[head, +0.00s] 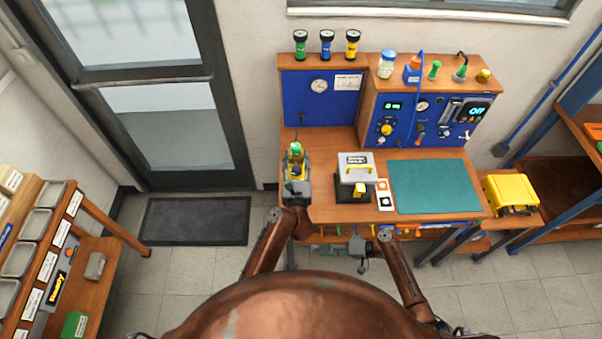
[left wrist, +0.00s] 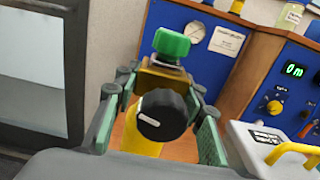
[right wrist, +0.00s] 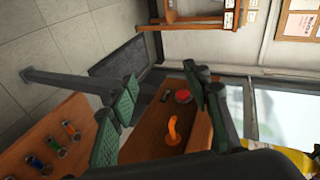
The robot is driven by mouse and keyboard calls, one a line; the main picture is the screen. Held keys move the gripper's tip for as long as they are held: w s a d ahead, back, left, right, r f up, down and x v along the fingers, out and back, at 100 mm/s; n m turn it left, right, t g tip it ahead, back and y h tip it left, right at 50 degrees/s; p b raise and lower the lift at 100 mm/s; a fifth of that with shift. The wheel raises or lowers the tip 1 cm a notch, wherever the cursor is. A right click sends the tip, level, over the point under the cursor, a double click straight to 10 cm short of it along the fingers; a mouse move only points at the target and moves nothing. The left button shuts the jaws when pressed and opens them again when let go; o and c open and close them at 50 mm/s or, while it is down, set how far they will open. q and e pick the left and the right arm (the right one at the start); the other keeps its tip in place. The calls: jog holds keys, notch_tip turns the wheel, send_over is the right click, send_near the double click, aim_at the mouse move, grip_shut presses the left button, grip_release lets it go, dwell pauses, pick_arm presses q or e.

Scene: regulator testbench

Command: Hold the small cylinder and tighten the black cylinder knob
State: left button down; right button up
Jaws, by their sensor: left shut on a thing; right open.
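The small cylinder (left wrist: 150,143) is yellow with a brass-coloured top and a green cap (left wrist: 172,44). It stands upright at the left end of the workbench and also shows in the head view (head: 295,166). The black cylinder knob (left wrist: 161,114) sticks out from its side toward the left wrist camera, with a white mark on its face. My left gripper (head: 297,178) is shut on the small cylinder, with a finger on each side. My right gripper (head: 358,247) is low in front of the bench edge. In the right wrist view (right wrist: 165,112) its fingers are apart with nothing held.
A grey box with a yellow handle (head: 356,167) stands just right of the cylinder. A green mat (head: 434,187) lies clear farther right. A blue instrument panel (head: 420,120) backs the bench. In the right wrist view, an orange hook (right wrist: 173,130) and a red round part (right wrist: 183,96) show.

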jog(key=w+a+r+y, duration=0.1)
jog(key=w+r+y, duration=0.1)
jog(key=r, duration=0.5)
jog(key=w+a+r+y, duration=0.1)
jog(key=w+r, duration=0.2)
jog(key=r, duration=0.4)
jog(key=m+t+y, duration=0.2)
jog(key=m+t, duration=0.3)
send_near(301, 173)
jog(key=x, duration=1)
jog(key=shift+w+f, duration=0.15)
jog(key=shift+f, duration=0.15)
jog(key=shift+c, duration=0.3)
jog(key=c, duration=1.1)
